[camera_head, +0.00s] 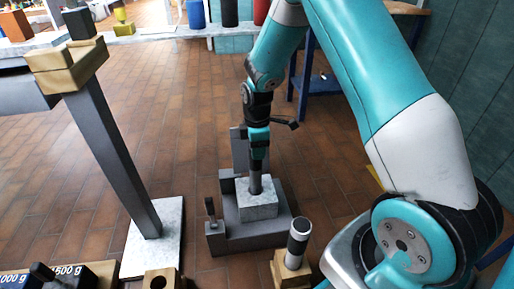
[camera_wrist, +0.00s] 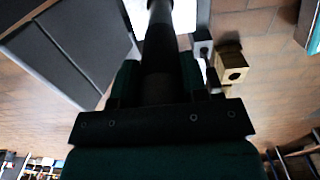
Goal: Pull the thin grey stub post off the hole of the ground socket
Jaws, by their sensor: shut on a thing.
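The thin grey stub post (camera_head: 256,185) stands upright, its lower end at the top of the pale speckled block of the ground socket (camera_head: 258,207). The block sits on a dark grey stepped base. My gripper (camera_head: 258,163) points down from above and is shut on the upper part of the post. In the wrist view the dark post (camera_wrist: 158,45) runs between the two fingers toward the pale block (camera_wrist: 184,14). My fingers hide the post's top, and I cannot tell how deep its lower end sits in the hole.
A dark slanted post (camera_head: 118,160) on a pale slab stands left. A small lever (camera_head: 210,210) is at the base's left. A black-and-white cylinder (camera_head: 298,243) in a wooden block stands front right. A wooden block with a hole (camera_head: 160,279) is front left. Tiled floor is clear behind.

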